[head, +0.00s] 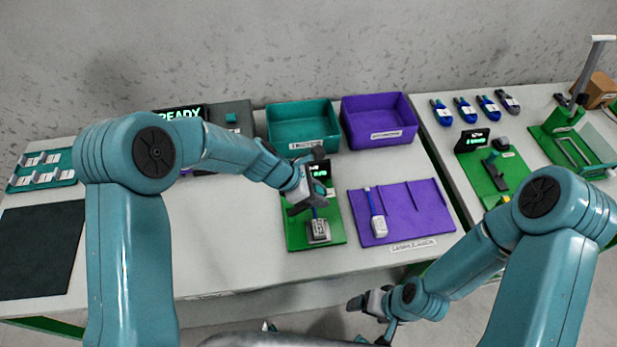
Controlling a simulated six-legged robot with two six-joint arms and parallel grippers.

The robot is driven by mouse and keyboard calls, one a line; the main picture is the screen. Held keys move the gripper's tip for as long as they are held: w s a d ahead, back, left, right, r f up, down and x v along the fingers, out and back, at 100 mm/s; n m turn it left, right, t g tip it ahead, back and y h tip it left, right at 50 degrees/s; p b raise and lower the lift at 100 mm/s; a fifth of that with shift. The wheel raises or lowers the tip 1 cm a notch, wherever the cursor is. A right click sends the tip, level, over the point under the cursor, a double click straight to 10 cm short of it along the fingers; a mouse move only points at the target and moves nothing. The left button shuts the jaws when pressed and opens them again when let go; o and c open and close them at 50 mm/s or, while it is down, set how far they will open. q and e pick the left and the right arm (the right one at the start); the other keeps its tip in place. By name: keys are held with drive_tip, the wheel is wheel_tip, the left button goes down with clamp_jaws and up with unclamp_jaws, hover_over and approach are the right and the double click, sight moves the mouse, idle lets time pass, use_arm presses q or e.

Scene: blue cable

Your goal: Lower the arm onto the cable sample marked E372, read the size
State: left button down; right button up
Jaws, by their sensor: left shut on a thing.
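The green gauge (296,240) lies on the front table, with a small lit display (321,171) at its back too small to read. A blue cable sample (318,231) with a grey block end lies on its base; the label E372 is not legible. My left gripper (312,207) is directly over the gauge, its jaws shut on what looks like the gauge's arm, mostly hidden behind the fingers. My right gripper (366,318) is low in front of the table edge, fingers apart and empty.
A purple tray (425,208) right of the gauge holds another blue cable with a white block end (378,224). Teal (303,125) and purple (379,122) bins stand behind. A dark mat (40,250) lies far left. The right table holds another green device (483,183).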

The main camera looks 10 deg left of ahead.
use_arm(q)
drive_tip(key=b+x, duration=0.1)
drive_tip(key=x, duration=0.3)
drive_tip(key=shift+f+b, duration=0.25)
drive_tip(key=shift+b, duration=0.05)
drive_tip(key=shift+d+f+b, duration=0.2)
drive_tip(key=shift+f+b, duration=0.25)
drive_tip(key=shift+f, duration=0.2)
drive_tip(key=shift+d+f+b, duration=0.15)
drive_tip(key=shift+f+b, duration=0.25)
drive_tip(key=shift+f, duration=0.3)
drive_tip(key=c, duration=0.9)
unclamp_jaws()
drive_tip(key=shift+w+a+r, duration=0.1)
drive_tip(key=shift+a+r, duration=0.05)
drive_tip(key=shift+r, duration=0.15)
drive_tip(key=v, duration=1.6)
drive_tip(key=shift+p, duration=0.3)
